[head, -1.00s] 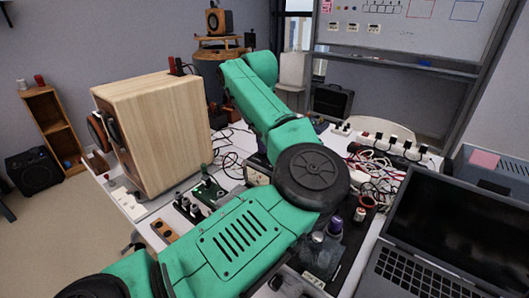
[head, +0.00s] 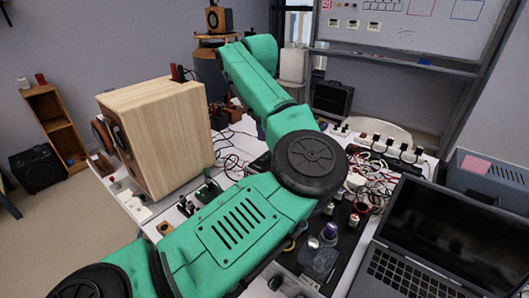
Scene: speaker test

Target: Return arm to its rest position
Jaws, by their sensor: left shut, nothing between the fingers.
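My left arm (head: 235,222) is green with a large black round joint cover (head: 310,163). It comes in from the lower left and passes over the table. It bends at the black joint, and its forearm (head: 255,85) points up and back to the left, beside the wooden speaker box. My left gripper is shut and empty. It is mostly hidden at the far end of the arm, and I cannot make out its fingertips. My right gripper does not show.
The wooden speaker box (head: 165,125) stands close on the left. An open laptop (head: 445,240) is at the right front. Tangled cables (head: 360,180) and a power strip (head: 385,150) lie right of the arm. A whiteboard (head: 430,25) stands behind.

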